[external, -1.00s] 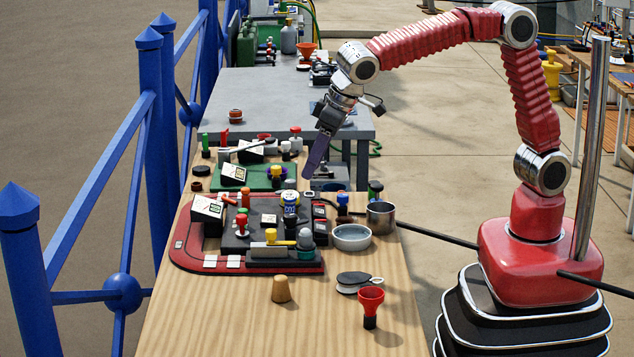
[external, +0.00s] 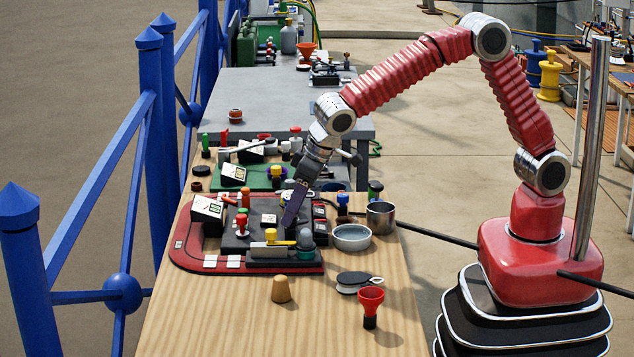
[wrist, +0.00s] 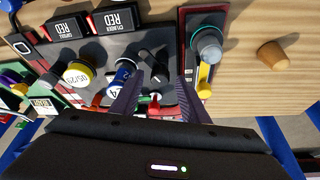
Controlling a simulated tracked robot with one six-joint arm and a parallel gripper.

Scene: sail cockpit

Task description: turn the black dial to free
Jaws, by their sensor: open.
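The black dial (wrist: 153,68) shows in the wrist view on the dark panel (wrist: 150,38). It is a black knob with a pale pointer mark; I cannot read any word beside it. My gripper (wrist: 161,80) is open, with its two purple fingers on either side of the dial's near part. I cannot tell whether they touch it. In the external view my gripper (external: 288,224) points down over the panel on the red-edged board (external: 190,258), and the dial is hidden or too small to pick out there.
A grey knob (wrist: 208,45) with a yellow lever (wrist: 204,80) is to the right. A cork (external: 281,289) and steel bowl (external: 351,238) lie on the bench.

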